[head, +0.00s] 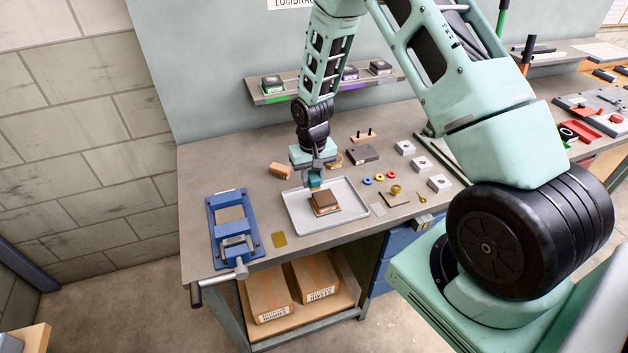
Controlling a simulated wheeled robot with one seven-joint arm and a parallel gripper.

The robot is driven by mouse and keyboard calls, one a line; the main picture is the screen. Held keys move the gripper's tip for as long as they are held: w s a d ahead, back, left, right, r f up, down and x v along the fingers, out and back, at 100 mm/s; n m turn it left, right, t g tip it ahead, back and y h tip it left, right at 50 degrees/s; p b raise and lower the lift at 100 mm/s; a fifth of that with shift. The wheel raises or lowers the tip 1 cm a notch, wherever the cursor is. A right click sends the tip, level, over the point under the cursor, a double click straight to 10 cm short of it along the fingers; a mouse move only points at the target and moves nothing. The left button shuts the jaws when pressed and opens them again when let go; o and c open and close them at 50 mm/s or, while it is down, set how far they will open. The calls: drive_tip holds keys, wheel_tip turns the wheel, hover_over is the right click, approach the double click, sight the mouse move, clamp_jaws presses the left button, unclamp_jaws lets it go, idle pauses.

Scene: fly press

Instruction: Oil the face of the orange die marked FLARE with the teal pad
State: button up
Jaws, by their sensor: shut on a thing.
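My gripper (315,172) points down over the grey tray (353,225) on the bench. It is shut on a small teal block, which looks like the teal pad (314,182). A block with orange-brown sides and a darker top, which looks like the orange die (325,204), lies in the tray just below the pad. I cannot tell whether the pad touches it. No FLARE marking is readable at this size, and the gripper hides part of the tray's far side.
A blue vise (233,232) stands left of the tray. Right of it lie coloured rings (379,177), pale blocks (421,164) and a dark block (362,153). A wall shelf (300,93) holds several dies. Cardboard boxes (270,290) sit below.

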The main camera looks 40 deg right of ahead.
drive_tip(key=shift+r+p, duration=0.6)
drive_tip(key=shift+r, duration=0.65)
